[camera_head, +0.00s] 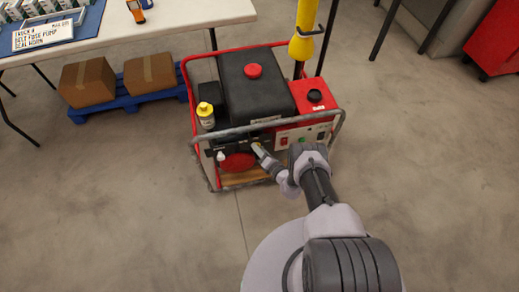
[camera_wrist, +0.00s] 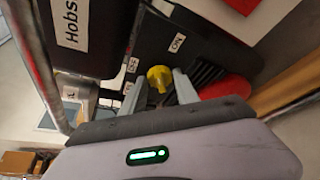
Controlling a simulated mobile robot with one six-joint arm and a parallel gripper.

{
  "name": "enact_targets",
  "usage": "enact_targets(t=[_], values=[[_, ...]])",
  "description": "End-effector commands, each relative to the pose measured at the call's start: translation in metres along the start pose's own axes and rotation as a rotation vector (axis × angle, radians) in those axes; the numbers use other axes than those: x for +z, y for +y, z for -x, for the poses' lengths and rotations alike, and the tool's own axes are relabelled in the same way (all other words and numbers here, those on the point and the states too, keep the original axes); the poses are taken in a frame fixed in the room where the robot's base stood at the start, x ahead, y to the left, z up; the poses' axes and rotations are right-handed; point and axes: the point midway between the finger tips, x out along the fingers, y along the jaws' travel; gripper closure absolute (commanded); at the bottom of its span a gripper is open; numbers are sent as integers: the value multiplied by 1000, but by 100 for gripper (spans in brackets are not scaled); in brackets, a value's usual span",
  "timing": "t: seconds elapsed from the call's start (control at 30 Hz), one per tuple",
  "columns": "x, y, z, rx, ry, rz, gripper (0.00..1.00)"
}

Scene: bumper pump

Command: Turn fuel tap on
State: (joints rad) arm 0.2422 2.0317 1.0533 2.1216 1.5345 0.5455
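The fuel tap is a small yellow knob (camera_wrist: 160,76) on the dark front of the red-framed pump (camera_head: 252,84). In the wrist view a white "ON" label (camera_wrist: 177,43) lies up and right of the knob. A label that seems to read "OFF" (camera_wrist: 131,65) lies to its left. My gripper (camera_head: 258,148) reaches the pump's front; in the wrist view its two pale fingers (camera_wrist: 160,80) stand apart, one on each side of the knob. I cannot tell whether they touch it. The gripper hides most of the knob in the head view.
The pump's metal frame bar (camera_head: 250,128) runs just above my gripper, and a red round part (camera_head: 237,162) is to its left. A yellow-capped bottle (camera_head: 205,115) stands at the pump's left. A white table (camera_head: 170,20) and boxes on a blue pallet (camera_head: 130,101) are behind left.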

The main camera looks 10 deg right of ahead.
Motion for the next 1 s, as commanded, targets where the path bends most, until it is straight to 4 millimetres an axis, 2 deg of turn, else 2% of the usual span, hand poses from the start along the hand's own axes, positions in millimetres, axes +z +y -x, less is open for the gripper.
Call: enact_targets(t=[0.03,0.1,0.37,0.47,0.57,0.9,1.0], values=[[0,0,0,0,1,0,52],[0,0,0,0,0,0,44],[0,0,0,0,-1,0,44],[2,1,7,-1,-1,-1,44],[3,3,25,-3,-1,-2,44],[3,1,129,-5,-4,-4,44],[2,0,153,-4,-5,-3,44]])
